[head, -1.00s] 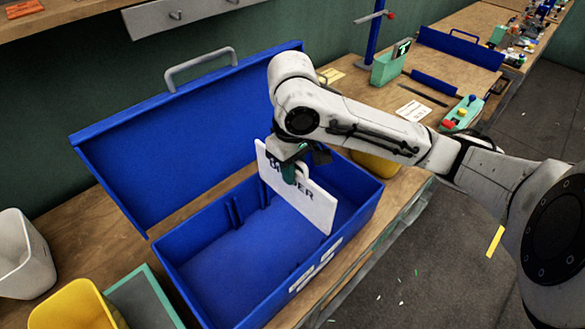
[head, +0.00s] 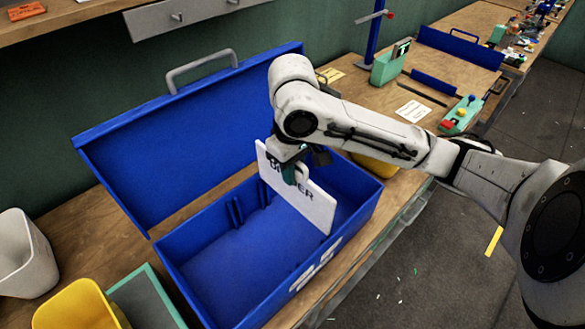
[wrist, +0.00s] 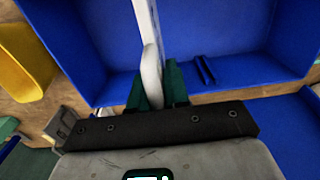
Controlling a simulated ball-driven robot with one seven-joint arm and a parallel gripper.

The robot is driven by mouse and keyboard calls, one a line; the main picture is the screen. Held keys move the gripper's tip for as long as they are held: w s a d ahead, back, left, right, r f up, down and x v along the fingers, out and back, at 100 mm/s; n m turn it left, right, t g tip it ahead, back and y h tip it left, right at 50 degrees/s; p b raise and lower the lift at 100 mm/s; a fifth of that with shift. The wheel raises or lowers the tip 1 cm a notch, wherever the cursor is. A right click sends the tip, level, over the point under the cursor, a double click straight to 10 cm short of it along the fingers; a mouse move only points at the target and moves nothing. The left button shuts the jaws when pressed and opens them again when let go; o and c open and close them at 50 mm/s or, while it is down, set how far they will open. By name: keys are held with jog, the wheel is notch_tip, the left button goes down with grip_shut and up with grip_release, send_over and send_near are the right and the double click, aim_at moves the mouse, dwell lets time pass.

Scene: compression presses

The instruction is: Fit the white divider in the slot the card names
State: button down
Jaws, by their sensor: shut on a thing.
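The white divider (head: 312,205) is a flat upright panel with dark lettering, partly covered by my gripper. It stands across the right part of the open blue box (head: 168,262), over or in its interior; I cannot tell whether its lower edge is seated. My gripper (head: 293,173) is shut on the handle at the divider's top. In the wrist view the green fingers (wrist: 158,88) hold the white handle from both sides. Slot ribs (head: 237,211) show on the box's back wall, left of the divider. A white card (head: 414,111) lies on the bench beyond the box; its print is too small to read.
The raised blue lid (head: 185,130) leans at the back. A yellow bin (head: 75,306), a white bin (head: 22,255) and a green-edged tray (head: 146,298) stand at the left. A green holder (head: 388,65) and a green button box (head: 461,115) stand farther along the bench.

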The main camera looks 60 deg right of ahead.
aim_at(293, 204)
jog(key=shift+f+b, duration=5.25)
jog(key=shift+f, duration=1.7)
jog(key=c, duration=1)
grip_release()
jog(key=shift+c, duration=0.2)
notch_tip(293, 204, up, 11)
jog(key=p, duration=0.2)
jog(key=shift+p, duration=0.35)
